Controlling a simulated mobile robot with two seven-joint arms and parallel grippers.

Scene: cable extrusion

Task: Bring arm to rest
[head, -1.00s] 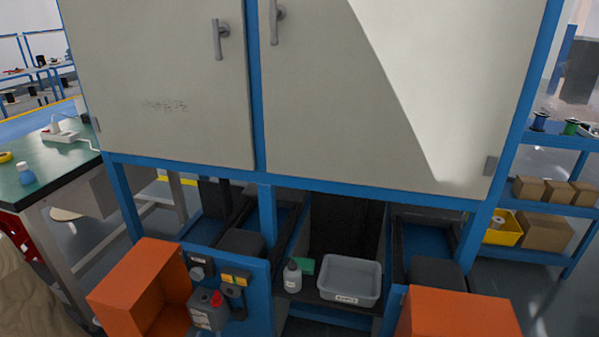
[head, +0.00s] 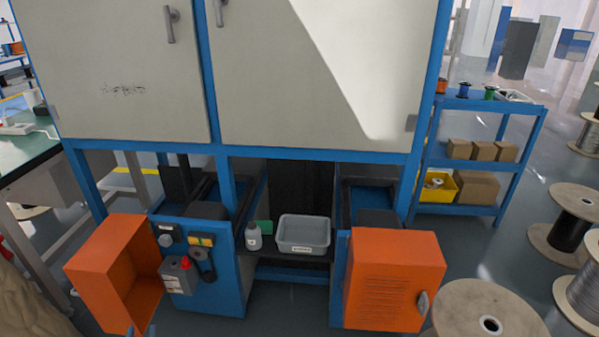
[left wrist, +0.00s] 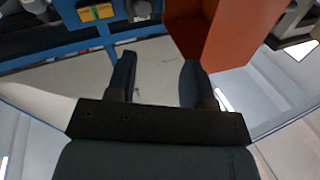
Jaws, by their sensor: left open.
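My left gripper (left wrist: 158,62) fills the middle of the left wrist view. Its two dark fingers are apart, with nothing between them. Blue machine parts and an orange box (left wrist: 232,30) show beyond it in that view, which looks tilted or upside down. In the head view only a small bluish tip, which looks like part of my left gripper (head: 146,330), shows at the bottom edge, beside the open orange box (head: 100,265). I cannot tell how far apart they are. My right gripper is in neither view.
A blue-framed machine with pale cabinet doors (head: 320,70) stands ahead. A grey bin (head: 303,234) and a bottle (head: 253,237) sit on its lower shelf. An orange door (head: 394,280) is at the right. A blue rack (head: 480,103) and wooden spools (head: 490,315) stand farther right.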

